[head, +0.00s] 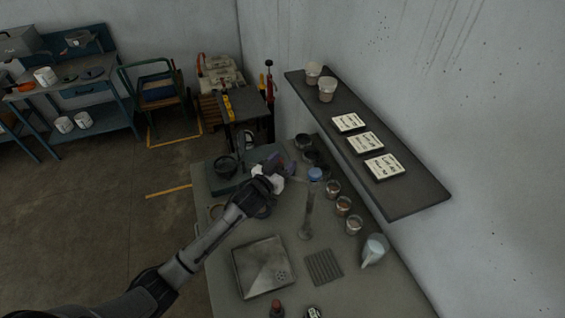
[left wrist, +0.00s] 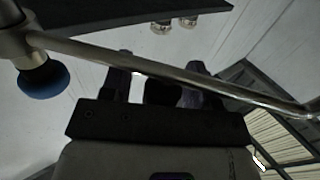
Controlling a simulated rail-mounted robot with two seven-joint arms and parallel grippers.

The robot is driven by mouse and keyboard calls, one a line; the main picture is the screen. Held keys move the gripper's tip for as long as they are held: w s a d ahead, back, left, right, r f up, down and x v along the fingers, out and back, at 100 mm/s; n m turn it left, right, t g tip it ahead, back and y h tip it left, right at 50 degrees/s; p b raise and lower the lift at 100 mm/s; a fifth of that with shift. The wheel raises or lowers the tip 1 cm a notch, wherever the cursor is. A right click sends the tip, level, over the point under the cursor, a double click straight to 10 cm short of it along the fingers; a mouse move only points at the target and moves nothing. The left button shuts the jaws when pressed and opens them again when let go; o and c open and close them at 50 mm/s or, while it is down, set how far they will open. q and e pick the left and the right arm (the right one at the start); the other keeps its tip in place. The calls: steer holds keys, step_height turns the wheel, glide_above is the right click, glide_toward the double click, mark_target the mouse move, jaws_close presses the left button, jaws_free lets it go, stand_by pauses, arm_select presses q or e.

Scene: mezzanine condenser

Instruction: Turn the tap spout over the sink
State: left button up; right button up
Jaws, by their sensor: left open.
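The tap (head: 307,212) stands on the counter as an upright metal post with a blue knob (head: 315,174) on top. Its spout runs from near the top toward my left gripper (head: 273,166), not over the square metal sink (head: 245,268) nearer to me. In the left wrist view the spout (left wrist: 185,76) crosses the picture as a long metal tube, in front of the fingers. The blue knob (left wrist: 43,80) is at its left end. My left gripper (left wrist: 160,85) is open, its fingers apart close to the spout; I cannot tell whether they touch it. My right gripper is not in view.
A ribbed mat (head: 323,267) lies right of the sink. Several small jars (head: 343,205) and a pale jug (head: 373,251) line the counter's right side. A wall shelf (head: 415,197) with cards and cups overhangs there. Dark pots (head: 226,165) stand at the far end.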

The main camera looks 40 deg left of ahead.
arm_select(q)
steer(key=shift+c, duration=0.2)
jaws_close()
steer(key=shift+s, duration=0.1)
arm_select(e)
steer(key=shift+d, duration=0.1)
